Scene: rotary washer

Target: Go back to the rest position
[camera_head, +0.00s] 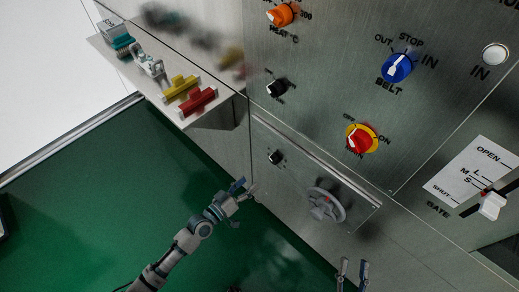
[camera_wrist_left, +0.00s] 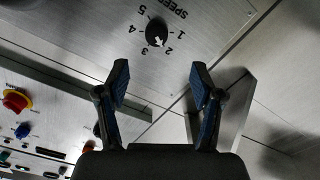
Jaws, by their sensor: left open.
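My left gripper (camera_head: 243,189) is in the lower middle of the head view, in front of the steel machine and left of its grey handwheel (camera_head: 326,205). In the left wrist view my left gripper (camera_wrist_left: 160,78) has its two blue-tipped fingers wide apart, with nothing between them. A black speed knob (camera_wrist_left: 156,32) shows beyond the fingertips, apart from them. My right gripper (camera_head: 352,268) shows only its blue-grey fingertips at the bottom edge of the head view. They stand apart with nothing seen between them. The rest of the right arm is out of view.
The steel panel (camera_head: 320,95) carries a blue belt knob (camera_head: 397,67), a red knob on yellow (camera_head: 361,139) and a gate lever (camera_head: 490,204). A steel shelf (camera_head: 222,111) with red and yellow pieces juts out at upper left. The green floor (camera_head: 90,190) is mostly clear.

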